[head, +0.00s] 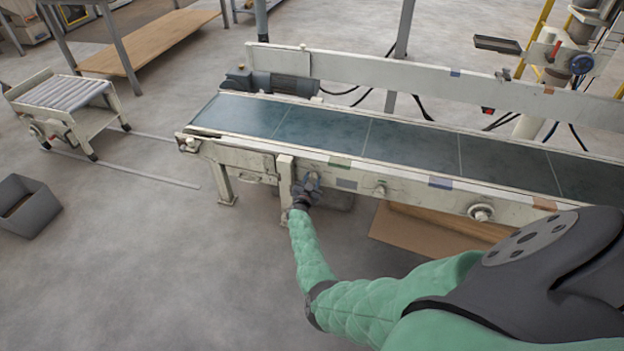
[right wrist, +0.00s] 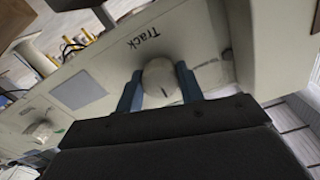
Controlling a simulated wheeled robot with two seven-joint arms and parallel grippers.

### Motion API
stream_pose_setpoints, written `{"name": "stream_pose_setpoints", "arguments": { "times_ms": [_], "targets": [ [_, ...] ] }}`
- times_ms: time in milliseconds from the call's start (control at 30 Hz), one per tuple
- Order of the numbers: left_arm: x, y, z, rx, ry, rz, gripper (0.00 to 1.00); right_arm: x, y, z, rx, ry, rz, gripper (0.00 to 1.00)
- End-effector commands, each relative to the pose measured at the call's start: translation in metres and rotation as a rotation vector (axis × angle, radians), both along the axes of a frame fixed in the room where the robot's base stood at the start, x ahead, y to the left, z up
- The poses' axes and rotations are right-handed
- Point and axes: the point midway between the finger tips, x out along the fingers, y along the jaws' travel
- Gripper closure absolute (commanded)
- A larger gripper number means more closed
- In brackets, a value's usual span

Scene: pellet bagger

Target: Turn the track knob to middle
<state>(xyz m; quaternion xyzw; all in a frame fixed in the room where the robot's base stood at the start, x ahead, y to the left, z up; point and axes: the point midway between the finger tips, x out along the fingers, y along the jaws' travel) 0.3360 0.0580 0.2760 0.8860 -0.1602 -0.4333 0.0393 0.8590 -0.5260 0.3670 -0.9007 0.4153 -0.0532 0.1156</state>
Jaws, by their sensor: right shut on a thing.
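The track knob (right wrist: 160,82) is a pale round knob with a dark mark on its face. It sits on the cream conveyor side panel under the printed word "Track" in the right wrist view. My right gripper (right wrist: 159,88) has its two blue fingers on either side of the knob, shut on it. In the head view my right gripper (head: 305,190) is at the conveyor's front rail near its left end, and the knob (head: 313,178) shows only in part there. My left gripper is not in view.
The conveyor (head: 410,145) has a dark green belt and runs across the view. Other knobs (head: 380,189) (head: 481,212) sit to the right on its rail. A roller cart (head: 65,95) and a grey bin (head: 25,205) stand at left on open floor.

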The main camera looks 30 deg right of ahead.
Motion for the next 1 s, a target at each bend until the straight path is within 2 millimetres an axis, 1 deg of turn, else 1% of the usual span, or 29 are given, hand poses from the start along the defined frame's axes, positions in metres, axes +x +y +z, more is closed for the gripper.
{"name": "stream_pose_setpoints", "arguments": {
  "times_ms": [567, 600, 667, 700, 1000],
  "targets": [
    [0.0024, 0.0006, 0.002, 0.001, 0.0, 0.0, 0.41, -0.0006, 0.0003, -0.0011, -0.02, 0.025, 0.0, 0.86],
    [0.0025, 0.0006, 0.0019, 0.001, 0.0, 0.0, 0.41, -0.0006, 0.0003, -0.0011, -0.02, 0.025, 0.0, 0.57],
    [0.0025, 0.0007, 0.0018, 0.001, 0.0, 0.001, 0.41, -0.0005, 0.0002, -0.001, -0.02, 0.025, 0.0, 0.45],
    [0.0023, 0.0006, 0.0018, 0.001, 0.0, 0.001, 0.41, -0.0005, 0.0003, -0.0009, -0.02, 0.025, 0.0, 0.41],
    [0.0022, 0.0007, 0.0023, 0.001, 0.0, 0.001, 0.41, -0.0012, 0.0016, -0.0003, -0.02, 0.024, 0.0, 0.41]
  ]
}}
